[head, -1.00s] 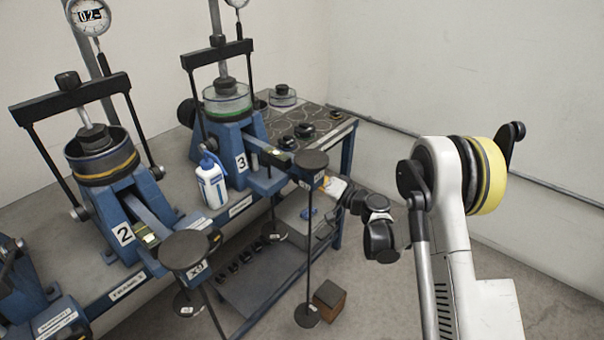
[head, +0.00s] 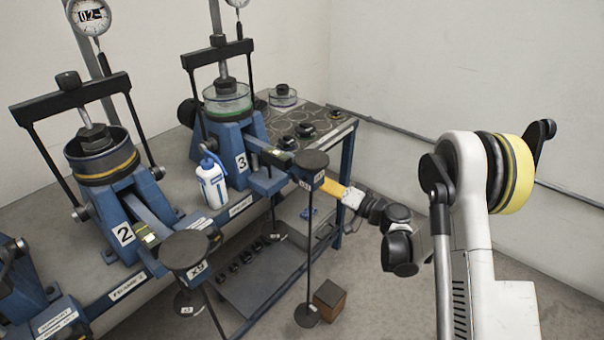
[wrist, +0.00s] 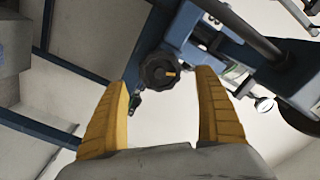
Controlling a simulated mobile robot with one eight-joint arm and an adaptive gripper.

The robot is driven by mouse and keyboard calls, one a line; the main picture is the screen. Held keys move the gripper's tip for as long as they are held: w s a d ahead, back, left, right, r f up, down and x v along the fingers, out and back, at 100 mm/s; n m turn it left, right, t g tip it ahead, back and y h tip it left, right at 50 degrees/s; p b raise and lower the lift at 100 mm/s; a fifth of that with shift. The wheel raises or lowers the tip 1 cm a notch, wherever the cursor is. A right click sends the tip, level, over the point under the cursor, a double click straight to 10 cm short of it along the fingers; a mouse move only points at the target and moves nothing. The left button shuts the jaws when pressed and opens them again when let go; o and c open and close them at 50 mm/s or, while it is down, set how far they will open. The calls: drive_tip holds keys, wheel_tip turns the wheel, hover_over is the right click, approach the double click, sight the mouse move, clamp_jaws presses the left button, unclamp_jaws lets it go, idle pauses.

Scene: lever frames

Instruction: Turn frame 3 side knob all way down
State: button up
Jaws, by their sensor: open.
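Frame 3 (head: 242,162) is a blue stand with a white "3" label, in the middle of the head view. A black lobed knob (wrist: 154,74) with an orange mark shows in the wrist view, on the side of blue metalwork. My gripper (wrist: 163,82) has two yellow ribbed fingers spread apart, with the knob seen between and beyond their tips. No contact with the knob is visible. In the head view my gripper (head: 328,188) is right of frame 3's lever end, its tips partly hidden by the black round weight plate. The knob is hidden there.
Frame 2 (head: 122,236) stands to the left on the same bench. A white and blue bottle (head: 212,185) stands in front of frame 3. A hanging rod and weight plate (head: 311,160) are close to my gripper. A brown block (head: 329,297) lies on the floor. Open floor is at right.

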drive_tip(key=shift+s+d, duration=0.1)
drive_tip(key=shift+d, duration=0.05)
drive_tip(key=d+m, duration=0.1)
drive_tip(key=m, duration=0.3)
drive_tip(key=s+d+m, duration=0.1)
drive_tip(key=m, duration=0.4)
drive_tip(key=s+d+m, duration=0.1)
drive_tip(key=m, duration=0.4)
drive_tip(key=shift+s, duration=0.15)
drive_tip(key=x, duration=0.9)
drive_tip(key=shift+w+a, duration=0.25)
drive_tip(key=shift+a, duration=0.05)
drive_tip(key=shift+c, duration=0.2)
drive_tip(key=shift+d, duration=0.1)
drive_tip(key=c, duration=1.3)
